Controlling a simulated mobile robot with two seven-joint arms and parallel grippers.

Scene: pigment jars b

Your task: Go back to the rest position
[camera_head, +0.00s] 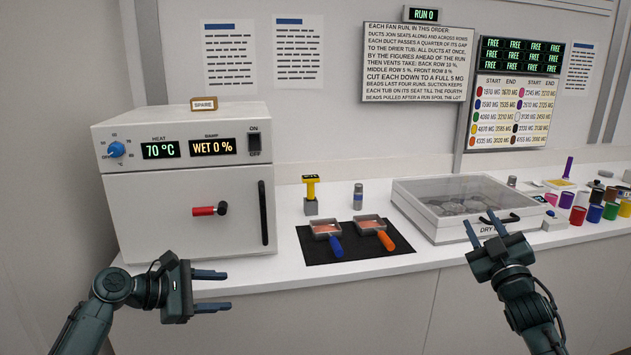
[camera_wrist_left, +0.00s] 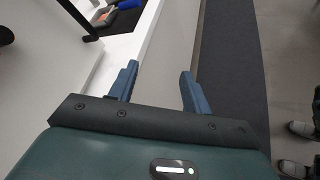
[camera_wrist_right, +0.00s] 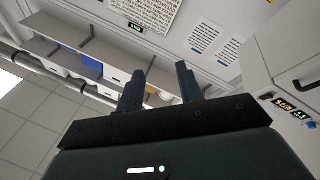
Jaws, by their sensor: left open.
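My left gripper (camera_head: 210,290) is open and empty in front of the counter, below the white oven (camera_head: 190,190). Its two fingers stand apart in the left wrist view (camera_wrist_left: 160,85), with nothing between them.
The oven door is shut; its displays read 70 °C and WET 0 %. Two small pans, one blue-handled (camera_head: 335,243) and one orange-handled (camera_head: 384,238), lie on a dark mat (camera_head: 315,258). A yellow-topped tool (camera_head: 311,190) and several coloured jars (camera_head: 594,213) stand on the counter (camera_head: 290,212).

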